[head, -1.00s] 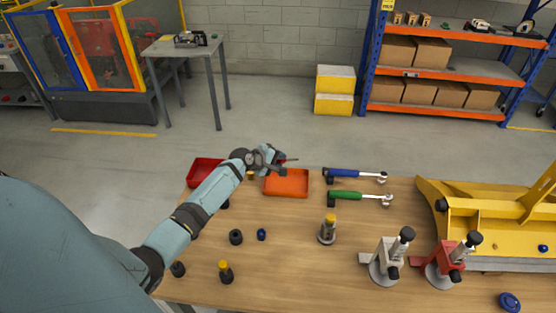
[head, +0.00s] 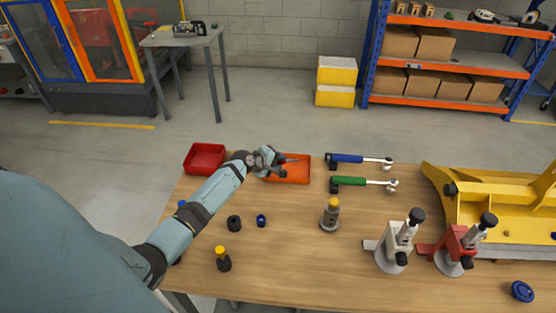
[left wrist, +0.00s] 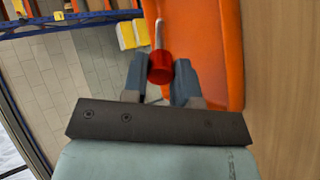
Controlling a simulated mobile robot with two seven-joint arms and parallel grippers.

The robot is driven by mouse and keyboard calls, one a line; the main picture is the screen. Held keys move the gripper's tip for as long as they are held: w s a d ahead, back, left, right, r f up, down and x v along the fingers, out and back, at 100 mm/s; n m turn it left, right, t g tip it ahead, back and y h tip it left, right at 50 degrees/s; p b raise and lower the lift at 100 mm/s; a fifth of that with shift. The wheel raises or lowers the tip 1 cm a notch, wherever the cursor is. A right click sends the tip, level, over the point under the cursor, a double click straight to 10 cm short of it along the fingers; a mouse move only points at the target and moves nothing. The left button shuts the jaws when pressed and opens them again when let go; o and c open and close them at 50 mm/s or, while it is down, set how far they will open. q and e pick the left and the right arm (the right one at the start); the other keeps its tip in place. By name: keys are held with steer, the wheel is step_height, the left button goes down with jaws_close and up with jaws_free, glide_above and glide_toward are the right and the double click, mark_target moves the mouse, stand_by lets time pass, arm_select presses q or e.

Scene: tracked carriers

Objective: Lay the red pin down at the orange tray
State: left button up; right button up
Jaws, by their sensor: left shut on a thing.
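My left gripper (head: 276,160) is at the left side of the orange tray (head: 294,178) in the head view, over its edge or just above it. In the left wrist view the gripper (left wrist: 162,82) is shut on the red pin (left wrist: 160,68). Its red head is between the fingers, and its pale shank points away from the gripper. The orange tray (left wrist: 205,45) fills the area right of the pin there. I cannot tell whether the pin touches the tray. My right gripper is not in view.
A red tray (head: 205,158) stands left of the orange one. Blue (head: 352,159) and green (head: 355,181) handled tools lie to the right. A yellow-topped pin in a grey holder (head: 331,215) stands nearer, with bare wood around it.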

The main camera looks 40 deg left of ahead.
arm_select(q)
steer(key=shift+f, duration=0.4)
steer(key=o, duration=1)
steer(key=v, duration=1.3)
steer(key=shift+s+a+r+b, duration=0.15)
steer(key=shift+s+r+b, duration=0.05)
steer(key=shift+s+b, duration=0.1)
